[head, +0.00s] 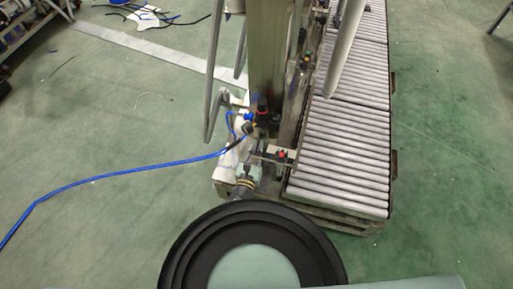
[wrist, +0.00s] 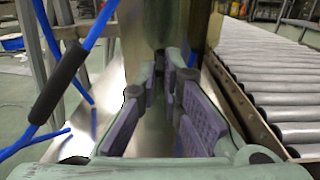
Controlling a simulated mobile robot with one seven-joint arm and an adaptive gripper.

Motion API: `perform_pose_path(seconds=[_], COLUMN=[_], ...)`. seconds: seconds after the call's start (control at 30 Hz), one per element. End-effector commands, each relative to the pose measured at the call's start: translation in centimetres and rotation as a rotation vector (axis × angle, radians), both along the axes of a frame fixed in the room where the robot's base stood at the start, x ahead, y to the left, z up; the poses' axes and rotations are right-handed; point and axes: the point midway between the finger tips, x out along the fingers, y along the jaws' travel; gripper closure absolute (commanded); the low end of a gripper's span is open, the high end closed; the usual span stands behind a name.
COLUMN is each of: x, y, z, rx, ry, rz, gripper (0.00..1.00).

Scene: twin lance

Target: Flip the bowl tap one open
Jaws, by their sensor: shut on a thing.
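My gripper (wrist: 179,64) reaches forward in the wrist view, its fingers with purple pads closed to a narrow gap at the tips. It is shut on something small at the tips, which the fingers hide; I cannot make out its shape. A dark air unit (head: 263,114) with a blue fitting stands at the foot of the metal post in the head view. I cannot pick out a bowl or tap on it, nor tell which way a tap is turned. My gripper is close to this area, in front of the post.
A roller conveyor (head: 340,150) runs along the right, also close on the right in the wrist view (wrist: 265,75). A blue hose (head: 130,172) trails left across the floor; blue tubing with a black sleeve (wrist: 60,82) is close at left. A metal post (head: 267,50) rises behind.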

Motion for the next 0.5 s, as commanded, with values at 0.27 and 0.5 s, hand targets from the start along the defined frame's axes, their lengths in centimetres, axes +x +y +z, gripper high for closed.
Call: perform_pose_path(seconds=[0.27,0.5], x=[0.05,0.03], y=[-0.07,-0.05], z=[0.09,0.04], rx=[0.000,0.000], ry=[-0.002,-0.001], rz=[-0.003,-0.002], gripper=[0.83,0.72])
